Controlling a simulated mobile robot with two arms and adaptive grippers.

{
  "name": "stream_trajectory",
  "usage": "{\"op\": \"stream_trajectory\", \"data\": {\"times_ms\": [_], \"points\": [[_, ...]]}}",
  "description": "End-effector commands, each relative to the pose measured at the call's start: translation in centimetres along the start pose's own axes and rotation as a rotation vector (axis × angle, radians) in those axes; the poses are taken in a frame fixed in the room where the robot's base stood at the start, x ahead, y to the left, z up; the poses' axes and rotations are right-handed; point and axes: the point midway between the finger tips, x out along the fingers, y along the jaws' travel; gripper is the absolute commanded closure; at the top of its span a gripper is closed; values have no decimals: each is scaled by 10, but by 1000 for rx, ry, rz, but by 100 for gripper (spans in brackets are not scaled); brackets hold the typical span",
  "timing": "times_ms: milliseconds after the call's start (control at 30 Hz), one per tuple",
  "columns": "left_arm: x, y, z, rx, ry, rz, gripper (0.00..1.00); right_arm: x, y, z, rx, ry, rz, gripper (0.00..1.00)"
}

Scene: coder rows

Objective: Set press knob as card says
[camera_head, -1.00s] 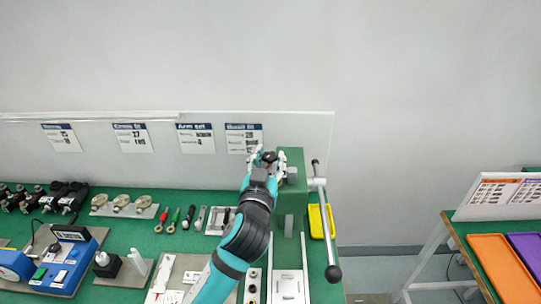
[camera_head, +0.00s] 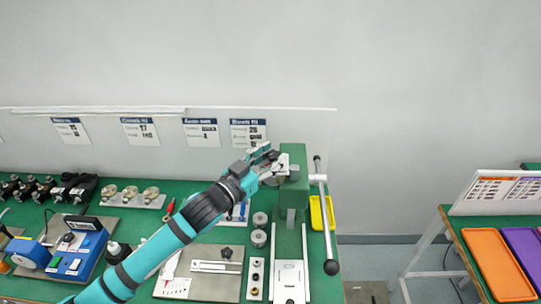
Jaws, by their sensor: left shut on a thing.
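The green press (camera_head: 309,157) stands at the right end of the bench, with a long lever (camera_head: 326,220) on its right side. My left gripper (camera_head: 274,164) reaches in from the lower left to the left side of the press head. It is shut on the press knob (camera_head: 276,181), which the fingers mostly hide. Several cards hang on the board behind, and the rightmost card (camera_head: 248,134) is closest to the press. Its print is too small to read. My right gripper is not in view.
A yellow tray (camera_head: 330,213) lies right of the press. Grey round parts (camera_head: 259,238) and a plate with fixtures (camera_head: 200,287) lie left of it. A blue device (camera_head: 78,263) is at the left. Another table with an orange tray (camera_head: 497,264) stands apart at the right.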

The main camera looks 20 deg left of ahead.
Motion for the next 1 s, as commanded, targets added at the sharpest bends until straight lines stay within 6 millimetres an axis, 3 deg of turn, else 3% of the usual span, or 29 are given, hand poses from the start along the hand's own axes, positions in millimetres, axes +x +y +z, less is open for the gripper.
{"op": "stream_trajectory", "data": {"times_ms": [300,333,500,833,1000], "points": [[0,-1,-2,2,4,0,98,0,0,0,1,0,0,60],[0,-1,-2,2,4,-1,62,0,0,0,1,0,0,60],[0,0,-1,1,3,0,42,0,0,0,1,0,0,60],[-4,0,0,0,0,0,42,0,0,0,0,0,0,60],[-28,0,1,0,-2,0,42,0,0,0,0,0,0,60]]}}
